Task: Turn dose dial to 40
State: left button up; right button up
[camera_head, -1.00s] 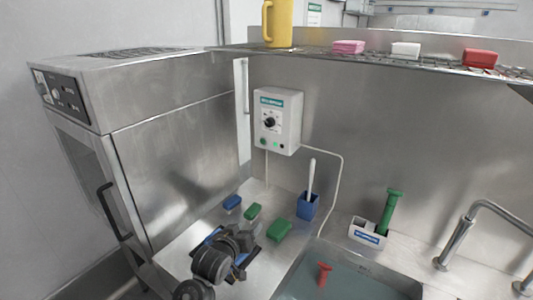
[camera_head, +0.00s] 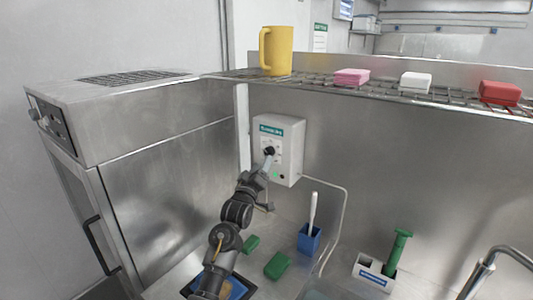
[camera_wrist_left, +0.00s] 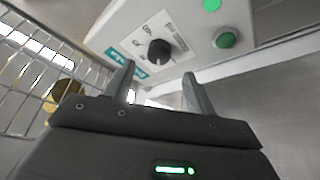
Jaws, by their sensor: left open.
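The dose dial (camera_head: 269,151) is a black knob on the front of a white wall box (camera_head: 289,152) with a teal label. The wrist view shows the dial (camera_wrist_left: 160,52) on a white scale plate, pictured between and just beyond the fingertips. Its setting is too small to read. My left gripper (camera_head: 267,163) is in front of the box, close to the dial and partly covering it. In the wrist view the left gripper (camera_wrist_left: 160,80) has its two fingers spread, with nothing between them. Contact with the dial cannot be told. My right gripper is not in view.
A green button (camera_wrist_left: 226,40) sits beside the dial. A wire shelf (camera_head: 310,82) juts out above the box, bearing a yellow jug (camera_head: 277,50) and sponges. A blue cup (camera_head: 309,240) and green sponges (camera_head: 277,265) stand below. A steel cabinet (camera_head: 165,180) is at left.

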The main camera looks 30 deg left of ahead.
aim_at(267, 153)
pick_arm(q)
jog(key=p+x, duration=0.1)
jog(key=x, duration=0.3)
jog(key=shift+d+r, duration=0.1)
jog(key=shift+r, duration=0.05)
jog(key=shift+w, duration=0.6)
jog(key=shift+c, duration=0.2)
jog(key=c, duration=0.9)
